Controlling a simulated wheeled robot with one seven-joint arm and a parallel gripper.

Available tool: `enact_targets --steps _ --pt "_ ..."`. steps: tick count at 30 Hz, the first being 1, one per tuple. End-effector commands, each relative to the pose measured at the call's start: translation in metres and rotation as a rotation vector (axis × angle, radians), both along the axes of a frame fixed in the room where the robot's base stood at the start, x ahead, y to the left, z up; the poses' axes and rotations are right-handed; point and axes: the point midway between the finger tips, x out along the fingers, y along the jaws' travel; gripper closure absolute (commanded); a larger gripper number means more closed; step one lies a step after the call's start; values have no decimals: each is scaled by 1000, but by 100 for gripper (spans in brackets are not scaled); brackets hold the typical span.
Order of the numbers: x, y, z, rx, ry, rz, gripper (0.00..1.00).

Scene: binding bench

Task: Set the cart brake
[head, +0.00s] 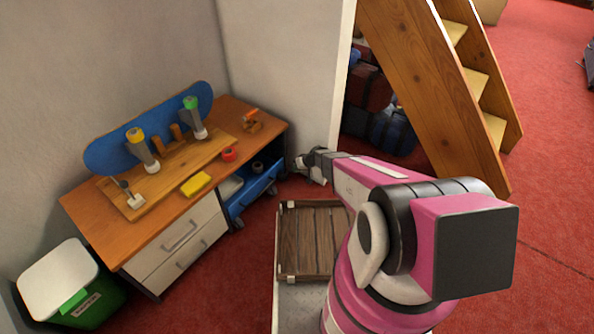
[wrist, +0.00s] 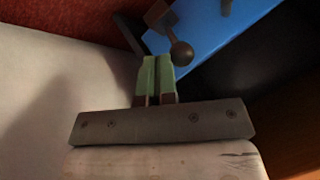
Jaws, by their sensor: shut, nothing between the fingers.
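The blue cart (head: 255,192) stands low under the right end of the bench, with dark casters. Its blue surface (wrist: 235,35) also fills the upper right of the wrist view. A lever with a dark round knob (wrist: 181,53) shows there in front of the blue surface; I take it for the brake lever. My gripper (wrist: 157,62) is shut and empty, its green-padded fingers together. The fingertips are right beside the knob, on its left; I cannot tell whether they touch. In the head view my gripper (head: 303,164) is right of the cart, by the white wall, and the lever cannot be made out.
The wooden bench (head: 150,228) stands against the walls and carries a blue skateboard deck (head: 110,155), a yellow block (head: 196,184) and a red roll (head: 229,154). A green bin (head: 90,305) is at lower left. Wooden stairs (head: 435,90) rise at right. Red carpet lies open beyond.

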Motion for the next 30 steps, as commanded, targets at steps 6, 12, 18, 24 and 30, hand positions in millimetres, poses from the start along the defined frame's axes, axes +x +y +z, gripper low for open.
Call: enact_targets --steps 6,12,18,24,30 --pt "4 4 5 -38 28 1 100" --pt "10 12 12 -118 89 4 100" --pt "22 26 20 -245 185 4 100" --pt "32 38 26 -364 280 3 100" --pt "35 44 28 -427 333 0 100"
